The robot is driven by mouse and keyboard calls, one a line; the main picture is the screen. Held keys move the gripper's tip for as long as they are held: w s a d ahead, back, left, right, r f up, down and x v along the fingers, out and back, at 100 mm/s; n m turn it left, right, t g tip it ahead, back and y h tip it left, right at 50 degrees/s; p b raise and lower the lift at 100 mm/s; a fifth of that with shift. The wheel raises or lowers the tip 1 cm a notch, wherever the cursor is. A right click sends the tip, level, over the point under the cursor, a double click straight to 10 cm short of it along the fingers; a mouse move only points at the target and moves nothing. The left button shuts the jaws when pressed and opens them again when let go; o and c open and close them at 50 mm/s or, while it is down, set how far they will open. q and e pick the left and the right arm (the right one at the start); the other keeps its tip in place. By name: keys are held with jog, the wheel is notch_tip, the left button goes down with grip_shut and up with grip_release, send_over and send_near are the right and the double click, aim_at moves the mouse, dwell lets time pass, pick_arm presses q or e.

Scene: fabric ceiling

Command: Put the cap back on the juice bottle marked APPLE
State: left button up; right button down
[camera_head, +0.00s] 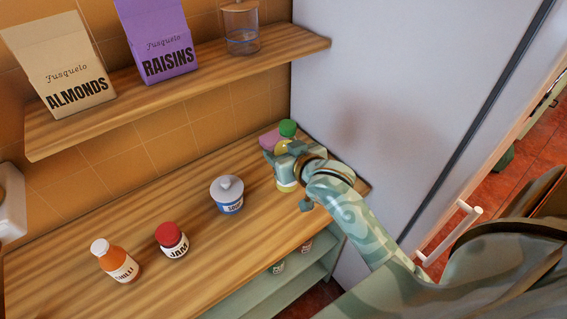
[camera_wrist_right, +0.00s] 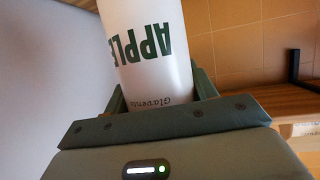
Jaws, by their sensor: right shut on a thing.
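The bottle marked APPLE (camera_wrist_right: 146,50) is white with green lettering, which reads upside down in the right wrist view. It sits between the fingers of my right gripper (camera_wrist_right: 163,95), which is shut on it. In the head view my right gripper (camera_head: 287,160) is at the far right end of the wooden counter and hides much of the bottle; its pale lower part (camera_head: 286,187) shows below the fingers. A round green thing (camera_head: 287,128) shows just above the gripper; I cannot tell whether it is a cap or sits on the bottle. My left gripper is not in view.
A pink thing (camera_head: 268,141) is close behind my right gripper. A blue-and-white lidded pot (camera_head: 228,195), a JAM jar (camera_head: 172,240) and a CHILLI bottle (camera_head: 115,261) stand along the counter (camera_head: 215,265). A shelf (camera_head: 200,85) hangs above; a grey wall (camera_head: 400,90) rises at right.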

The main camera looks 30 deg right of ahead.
jog(key=w+d+f+b, duration=0.3)
jog(key=w+d+f, duration=0.2)
jog(key=w+f, duration=0.2)
jog(key=shift+w+f, duration=0.25)
jog(key=shift+w, duration=0.4)
jog(key=f, duration=0.2)
jog(key=f+b, duration=0.1)
jog(key=shift+w+f, duration=0.2)
jog(key=shift+f, duration=0.15)
jog(key=shift+f, duration=0.15)
jog(key=shift+c, duration=2.4)
grip_release()
